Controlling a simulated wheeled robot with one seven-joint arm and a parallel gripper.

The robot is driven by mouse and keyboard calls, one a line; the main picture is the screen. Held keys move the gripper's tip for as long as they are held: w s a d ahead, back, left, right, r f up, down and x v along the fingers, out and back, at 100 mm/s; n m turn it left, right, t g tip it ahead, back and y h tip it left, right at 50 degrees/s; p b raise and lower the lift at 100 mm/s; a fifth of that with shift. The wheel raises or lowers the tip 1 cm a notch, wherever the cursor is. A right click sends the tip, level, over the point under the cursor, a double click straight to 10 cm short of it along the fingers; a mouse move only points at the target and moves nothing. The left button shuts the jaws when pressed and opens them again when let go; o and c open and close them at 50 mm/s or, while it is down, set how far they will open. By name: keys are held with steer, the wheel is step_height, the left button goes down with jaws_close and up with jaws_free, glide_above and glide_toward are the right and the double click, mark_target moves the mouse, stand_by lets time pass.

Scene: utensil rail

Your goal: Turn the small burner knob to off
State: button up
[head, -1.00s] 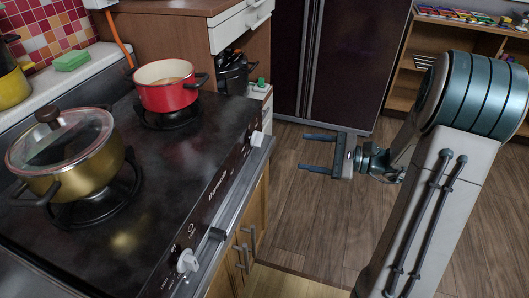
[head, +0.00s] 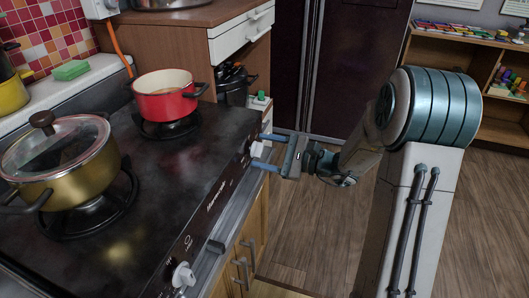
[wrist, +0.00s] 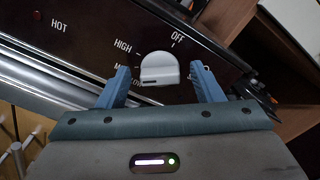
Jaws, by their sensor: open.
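A white knob (head: 256,149) sits at the far end of the stove's dark front panel, on the side of the red pot. In the wrist view the knob (wrist: 158,69) is close up, with HIGH and OFF printed around it and other labels partly hidden. A small dark mark shows at its lower left edge; which setting it points to is hard to tell. My gripper (head: 260,150) is open, its blue fingers on either side of the knob. In the wrist view small gaps show between fingers and knob.
A second white knob (head: 183,275) is at the near end of the panel. A red pot (head: 165,97) and a lidded gold pot (head: 60,165) stand on the burners. A bar handle (head: 215,247) juts from the front. The floor to the right is clear.

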steer(key=shift+a, duration=0.25)
steer(key=c, duration=0.9)
steer(key=shift+c, duration=0.2)
